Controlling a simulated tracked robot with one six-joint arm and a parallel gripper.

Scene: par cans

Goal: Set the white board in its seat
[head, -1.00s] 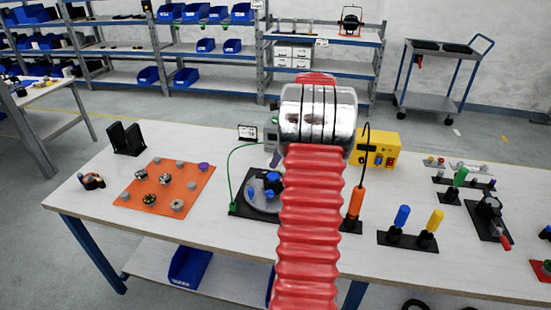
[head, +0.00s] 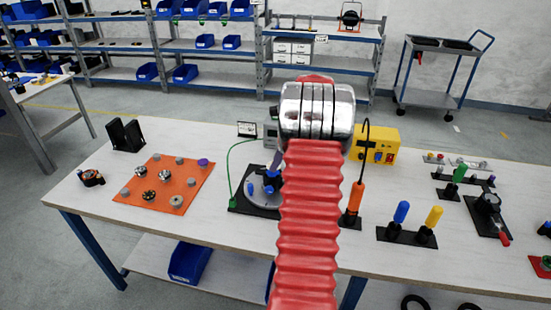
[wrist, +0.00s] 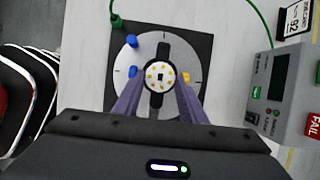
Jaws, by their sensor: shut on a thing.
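The white board (wrist: 160,76) is a small round disc with yellow spots and a dark centre. My gripper (wrist: 159,98) is shut on it, with one purple-grey finger at each side. In the wrist view the board lies over the middle of a dark bar on a pale round dial (wrist: 123,82), which is set on a black plate (wrist: 200,42). I cannot tell whether the board touches what is under it.
Blue pegs (wrist: 132,41) and a yellow piece (wrist: 188,75) stand around the dial. A grey tester (wrist: 285,92) with a FAIL label is at the right. A green cable (wrist: 185,10) runs behind. An orange mat (head: 195,178) with several discs lies left; an orange-handled tool (head: 355,198) stands right.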

